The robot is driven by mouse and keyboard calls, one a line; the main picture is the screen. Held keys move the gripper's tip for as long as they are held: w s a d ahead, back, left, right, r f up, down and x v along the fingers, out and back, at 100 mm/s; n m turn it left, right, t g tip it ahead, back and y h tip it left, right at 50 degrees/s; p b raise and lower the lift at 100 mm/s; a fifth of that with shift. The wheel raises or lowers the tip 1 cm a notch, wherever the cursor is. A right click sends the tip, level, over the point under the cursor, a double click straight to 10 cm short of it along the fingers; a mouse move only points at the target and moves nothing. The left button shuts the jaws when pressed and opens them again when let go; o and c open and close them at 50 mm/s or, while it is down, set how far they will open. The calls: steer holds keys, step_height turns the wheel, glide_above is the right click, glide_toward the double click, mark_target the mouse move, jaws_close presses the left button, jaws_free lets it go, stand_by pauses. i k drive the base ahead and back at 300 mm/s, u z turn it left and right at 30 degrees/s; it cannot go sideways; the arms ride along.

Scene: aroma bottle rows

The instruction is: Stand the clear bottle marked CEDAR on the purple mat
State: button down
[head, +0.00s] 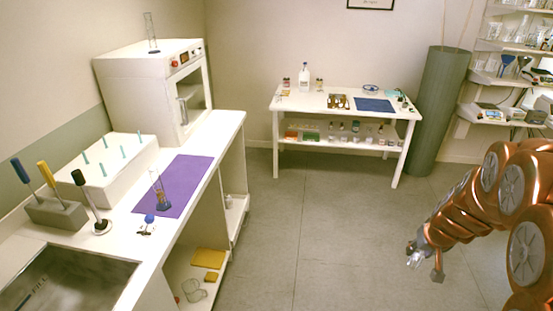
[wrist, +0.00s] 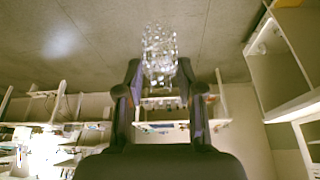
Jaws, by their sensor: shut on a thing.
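My gripper (wrist: 161,78) is shut on a clear glass bottle (wrist: 160,45), whose body stands out beyond the fingertips in the wrist view. No CEDAR marking can be read on it. In the head view my gripper (head: 424,264) is low over the floor at the right, and the bottle in it is too small to make out well. The purple mat (head: 190,172) lies on the white counter at the left, far from my gripper. A tall clear cylinder with a blue base (head: 160,195) stands on the mat's front part.
The white counter (head: 226,125) also bears a white oven (head: 140,90), a peg rack (head: 110,170), a grey block with handled tools (head: 55,212) and a sink (head: 60,285). A white table (head: 330,100) with bottles stands at the back. The floor (head: 320,220) between is clear.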

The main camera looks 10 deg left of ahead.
mark_target(183, 173)
steer(key=i, duration=2)
steer(key=u, duration=3.25)
steer(key=i, duration=1)
steer(key=z, duration=0.05)
